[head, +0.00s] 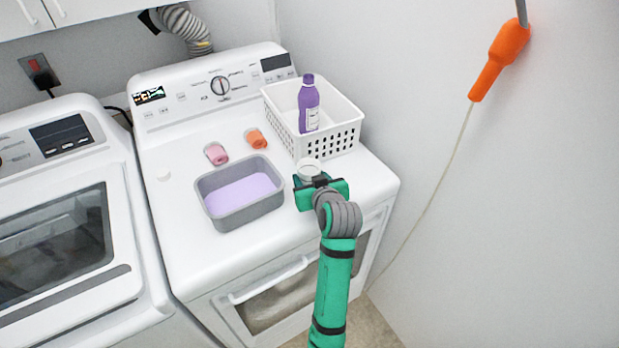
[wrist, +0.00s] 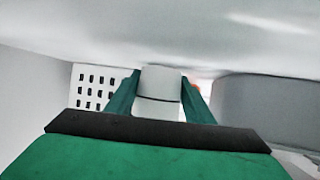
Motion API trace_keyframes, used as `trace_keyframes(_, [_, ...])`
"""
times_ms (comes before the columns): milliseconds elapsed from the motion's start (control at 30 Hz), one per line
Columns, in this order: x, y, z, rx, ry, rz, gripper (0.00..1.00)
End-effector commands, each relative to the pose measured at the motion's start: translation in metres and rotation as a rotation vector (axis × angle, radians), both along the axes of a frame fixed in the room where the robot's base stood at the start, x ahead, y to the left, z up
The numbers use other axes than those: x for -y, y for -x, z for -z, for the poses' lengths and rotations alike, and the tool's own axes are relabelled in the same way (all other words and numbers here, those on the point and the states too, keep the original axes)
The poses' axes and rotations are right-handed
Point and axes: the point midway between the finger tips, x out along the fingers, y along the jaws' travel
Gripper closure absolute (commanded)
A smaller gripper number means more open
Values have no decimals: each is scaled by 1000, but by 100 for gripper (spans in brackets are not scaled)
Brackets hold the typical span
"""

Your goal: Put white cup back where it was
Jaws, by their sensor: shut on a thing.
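The white cup (head: 309,168) is at the tip of my green gripper (head: 307,181), over the front right part of the white dryer top. In the wrist view the cup (wrist: 160,88) sits between the two green fingers of my gripper (wrist: 160,98), which are shut on its sides. The cup is just in front of the white basket and right of the grey basin. I cannot tell whether its base touches the dryer top.
A grey basin (head: 213,217) with lilac liquid stands left of the gripper. A white basket (head: 341,135) holds a purple bottle (head: 308,105). A pink roll (head: 216,154) and an orange roll (head: 255,138) lie behind the basin.

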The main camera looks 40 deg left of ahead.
Motion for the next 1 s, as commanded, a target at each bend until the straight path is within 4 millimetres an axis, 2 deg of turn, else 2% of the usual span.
trace_keyframes(100, [0, 0, 3, -1, -1, 0, 76])
trace_keyframes(133, [0, 0, 3, 0, 0, 0, 50])
trace_keyframes(200, [0, 0, 3, 0, 0, 0, 33])
trace_keyframes(600, [2, 1, -2, 0, 0, 0, 33])
trace_keyframes(767, [18, 13, -11, 1, -1, 1, 33])
trace_keyframes(1000, [53, 39, -33, 2, -1, 3, 33])
